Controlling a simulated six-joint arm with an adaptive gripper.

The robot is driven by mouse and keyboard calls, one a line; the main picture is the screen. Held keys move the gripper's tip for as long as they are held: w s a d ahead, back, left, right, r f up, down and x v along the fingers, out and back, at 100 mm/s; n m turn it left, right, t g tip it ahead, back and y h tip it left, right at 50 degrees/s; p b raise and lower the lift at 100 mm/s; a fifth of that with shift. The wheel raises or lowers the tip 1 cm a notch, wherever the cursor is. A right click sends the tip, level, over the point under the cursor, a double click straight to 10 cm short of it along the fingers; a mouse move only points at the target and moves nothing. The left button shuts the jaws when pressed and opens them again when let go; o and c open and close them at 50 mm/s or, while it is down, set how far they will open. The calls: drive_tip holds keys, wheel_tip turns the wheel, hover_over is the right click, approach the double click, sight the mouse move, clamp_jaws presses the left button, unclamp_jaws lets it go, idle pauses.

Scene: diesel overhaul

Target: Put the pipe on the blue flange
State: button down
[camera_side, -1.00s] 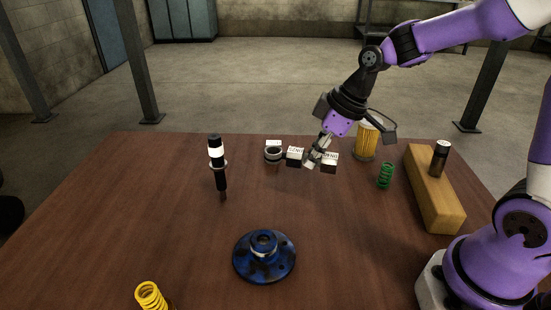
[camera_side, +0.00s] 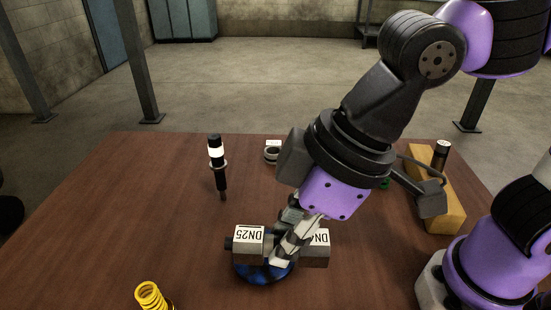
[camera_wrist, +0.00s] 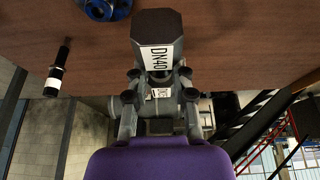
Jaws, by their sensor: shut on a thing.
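The pipe is a grey fitting (camera_side: 249,252) with white labels; one reads DN25 and the other is partly covered in the side view. In the wrist view the pipe (camera_wrist: 157,28) shows a DN40 label. My gripper (camera_side: 288,243) is shut on the pipe's middle, and its fingers (camera_wrist: 152,88) also show in the wrist view. The blue flange (camera_side: 262,274) lies on the table, mostly hidden behind the pipe in the side view. In the wrist view the flange (camera_wrist: 106,8) is partly cut off, up and left of the pipe. I cannot tell the height gap.
A black and white injector-like part (camera_side: 217,168) stands behind and left of the flange. A yellow spring (camera_side: 150,296) is at the front left. A grey ring (camera_side: 272,154) sits farther back. A wooden block (camera_side: 450,212) with a dark cylinder (camera_side: 440,155) is at the right.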

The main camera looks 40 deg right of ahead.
drive_tip(key=w+d+f, duration=0.1)
drive_tip(key=w+f, duration=0.1)
drive_tip(key=w, duration=0.1)
drive_tip(key=w+d+f, duration=0.2)
drive_tip(key=w, duration=0.1)
drive_tip(key=w+d+f, duration=0.2)
drive_tip(key=w, duration=0.1)
drive_tip(key=shift+w+f, duration=0.2)
drive_tip(key=shift+f, duration=0.15)
drive_tip(key=shift+w+d+f, duration=0.1)
drive_tip(key=shift+f, duration=1.95)
drive_tip(key=shift+f, duration=0.1)
drive_tip(key=c, duration=0.7)
unclamp_jaws()
